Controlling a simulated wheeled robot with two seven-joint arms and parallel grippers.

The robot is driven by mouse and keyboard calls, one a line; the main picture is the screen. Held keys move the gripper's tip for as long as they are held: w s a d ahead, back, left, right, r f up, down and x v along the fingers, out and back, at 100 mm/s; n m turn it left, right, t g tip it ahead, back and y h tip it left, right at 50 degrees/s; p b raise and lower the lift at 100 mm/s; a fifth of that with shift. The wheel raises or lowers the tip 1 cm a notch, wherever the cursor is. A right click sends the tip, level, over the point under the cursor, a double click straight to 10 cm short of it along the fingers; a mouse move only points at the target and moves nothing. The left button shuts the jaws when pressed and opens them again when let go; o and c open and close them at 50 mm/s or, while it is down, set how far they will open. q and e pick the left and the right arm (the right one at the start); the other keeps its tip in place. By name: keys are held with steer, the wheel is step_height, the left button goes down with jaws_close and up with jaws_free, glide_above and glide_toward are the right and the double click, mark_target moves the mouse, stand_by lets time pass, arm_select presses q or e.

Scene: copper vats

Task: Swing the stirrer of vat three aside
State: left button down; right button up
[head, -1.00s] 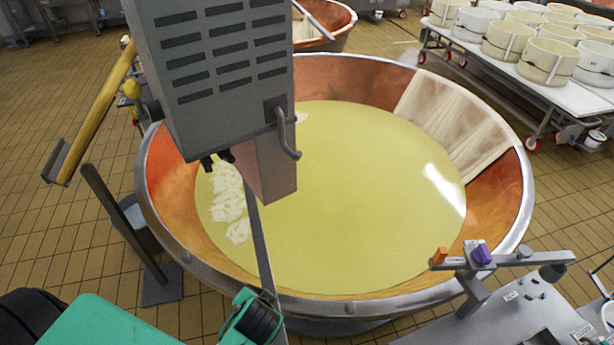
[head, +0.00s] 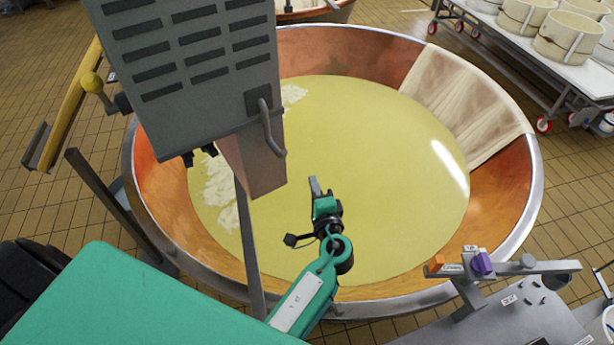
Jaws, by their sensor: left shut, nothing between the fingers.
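The stirrer's grey vented housing (head: 190,65) hangs over the left part of the copper vat (head: 515,200), which holds yellow-green liquid. A grey curved handle (head: 270,130) sits on the housing's right lower side. A thin grey bar (head: 247,245) runs down from below the housing past the vat's near rim. My left gripper (head: 315,188) is over the liquid, right of and below the handle and apart from it. It is shut and empty. My right gripper is not in view. I cannot read a vat number.
A control arm with orange and purple knobs (head: 482,263) stands at the near right rim. Cloth (head: 460,105) drapes the far right wall. A white table (head: 560,70) bears several moulds.

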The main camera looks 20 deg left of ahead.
arm_select(q)
steer(key=p+x, duration=0.2)
steer(key=x, duration=0.7)
steer(key=s+a+p, duration=0.1)
steer(key=s+a, duration=0.1)
steer(key=s, duration=0.1)
steer(key=shift+s+a+p, duration=0.15)
steer(key=shift+s+p, duration=0.2)
steer(key=shift+p, duration=0.05)
